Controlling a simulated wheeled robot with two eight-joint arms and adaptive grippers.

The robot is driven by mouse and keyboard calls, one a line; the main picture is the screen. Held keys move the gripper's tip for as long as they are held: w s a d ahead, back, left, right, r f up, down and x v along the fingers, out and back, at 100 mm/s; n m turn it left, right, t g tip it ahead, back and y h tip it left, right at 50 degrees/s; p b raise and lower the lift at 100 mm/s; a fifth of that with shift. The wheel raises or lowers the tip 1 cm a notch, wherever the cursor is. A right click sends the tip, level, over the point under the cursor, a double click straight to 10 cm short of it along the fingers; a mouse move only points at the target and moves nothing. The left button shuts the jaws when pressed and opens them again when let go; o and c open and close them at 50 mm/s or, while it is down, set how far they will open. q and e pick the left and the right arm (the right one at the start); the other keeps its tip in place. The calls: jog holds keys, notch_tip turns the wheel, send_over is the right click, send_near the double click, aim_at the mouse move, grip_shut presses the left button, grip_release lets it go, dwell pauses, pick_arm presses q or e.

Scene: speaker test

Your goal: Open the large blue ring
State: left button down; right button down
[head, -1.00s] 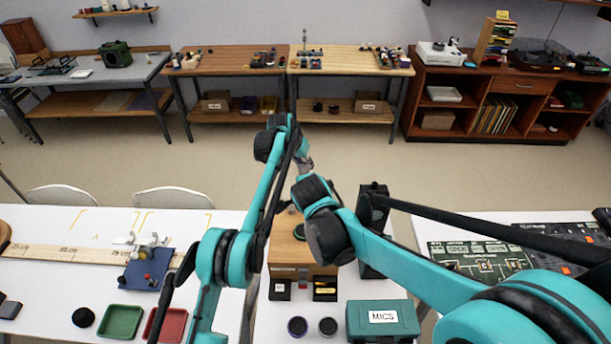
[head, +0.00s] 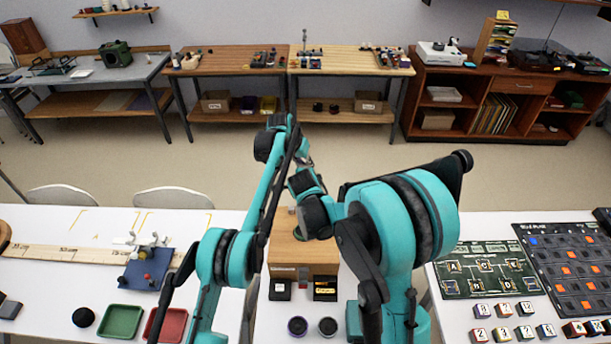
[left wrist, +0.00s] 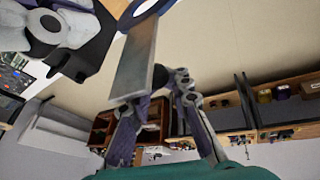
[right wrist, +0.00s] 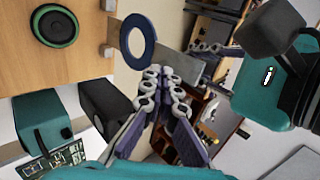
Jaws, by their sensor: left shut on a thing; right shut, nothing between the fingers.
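The dark blue ring (right wrist: 138,42) shows in the right wrist view, off the table and in front of a flat grey metal plate (right wrist: 182,66). Part of it shows at the top of the left wrist view (left wrist: 143,8), at the plate's far end. I cannot tell whether ring and plate are joined. My left gripper (left wrist: 160,82) is shut on the plate (left wrist: 135,60). My right gripper (right wrist: 163,74) is shut and empty, its tips just below the ring in that view; contact is unclear. The ring is hidden in the head view.
A wooden box (head: 290,258) stands on the white table, with a green-rimmed round part (right wrist: 53,28) on its face. Two small round pieces, one purple-rimmed (head: 297,326), lie in front.

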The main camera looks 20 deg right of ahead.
pick_arm(q)
jog(key=shift+w+a+f, duration=0.15)
jog(key=shift+a+f, duration=0.1)
jog(key=shift+a, duration=0.1)
pick_arm(e)
jog(key=w, duration=0.2)
jog(key=shift+w+d, duration=0.3)
jog(key=shift+d, duration=0.1)
jog(key=shift+w, duration=0.1)
pick_arm(q)
jog(key=shift+d+r, duration=0.1)
jog(key=shift+r, duration=0.05)
pick_arm(e)
jog(key=shift+w+d, duration=0.25)
jog(key=shift+w, duration=0.25)
jog(key=shift+w+d, duration=0.25)
jog(key=shift+w, duration=0.25)
pick_arm(q)
jog(key=c, duration=1.5)
grip_release()
jog(key=shift+o, duration=0.5)
pick_arm(e)
jog(key=shift+w+a, duration=0.1)
jog(key=shift+a, duration=0.05)
jog(key=shift+f, duration=0.1)
jog(key=shift+a, duration=0.1)
